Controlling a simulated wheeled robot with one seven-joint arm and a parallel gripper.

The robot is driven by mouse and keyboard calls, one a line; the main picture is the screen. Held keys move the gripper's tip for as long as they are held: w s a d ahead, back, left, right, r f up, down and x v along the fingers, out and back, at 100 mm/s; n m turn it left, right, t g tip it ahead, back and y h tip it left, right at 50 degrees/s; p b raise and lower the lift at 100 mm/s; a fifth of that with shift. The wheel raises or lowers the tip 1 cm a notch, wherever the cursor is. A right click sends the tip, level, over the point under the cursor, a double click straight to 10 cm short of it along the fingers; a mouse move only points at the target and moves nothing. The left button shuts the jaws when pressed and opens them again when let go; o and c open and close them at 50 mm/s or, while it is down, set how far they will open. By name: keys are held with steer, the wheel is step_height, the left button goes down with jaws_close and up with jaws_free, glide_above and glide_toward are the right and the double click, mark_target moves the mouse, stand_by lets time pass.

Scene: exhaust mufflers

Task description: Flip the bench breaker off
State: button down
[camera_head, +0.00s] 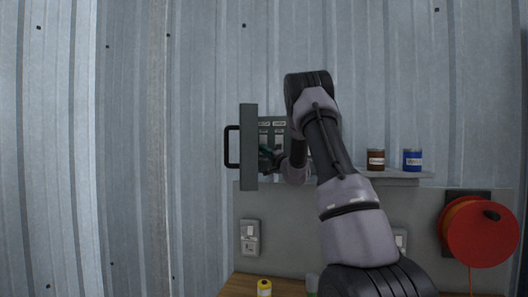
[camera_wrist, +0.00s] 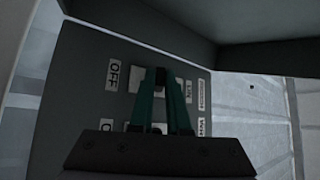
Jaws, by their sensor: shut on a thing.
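A grey breaker box (camera_head: 277,134) is on the corrugated wall, its door (camera_head: 248,150) swung open to the left. In the wrist view its dark panel (camera_wrist: 82,88) has rows of breakers and small labels; one reads OFF (camera_wrist: 113,75). My gripper (camera_head: 266,157) is inside the box. Its green fingers (camera_wrist: 161,75) are close together, shut on a breaker switch at the panel. The fingers hide most of the switch. The labels beside it are too small and turned to tell which breaker it is, and I cannot tell its position.
The open door with a black handle (camera_head: 231,146) stands just left of my gripper. A shelf (camera_head: 400,174) at right holds a brown can (camera_head: 376,159) and a blue can (camera_head: 412,160). A wall socket (camera_head: 250,238) and a red reel (camera_head: 482,232) are lower down.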

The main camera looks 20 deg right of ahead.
steer(key=shift+f, duration=0.1)
steer(key=c, duration=1.2)
jaws_free()
steer(key=shift+o, duration=0.2)
steer(key=shift+s, duration=0.1)
steer(key=v, duration=1)
steer(key=shift+s+f, duration=0.15)
steer(key=shift+s, duration=0.1)
steer(key=shift+d, duration=0.1)
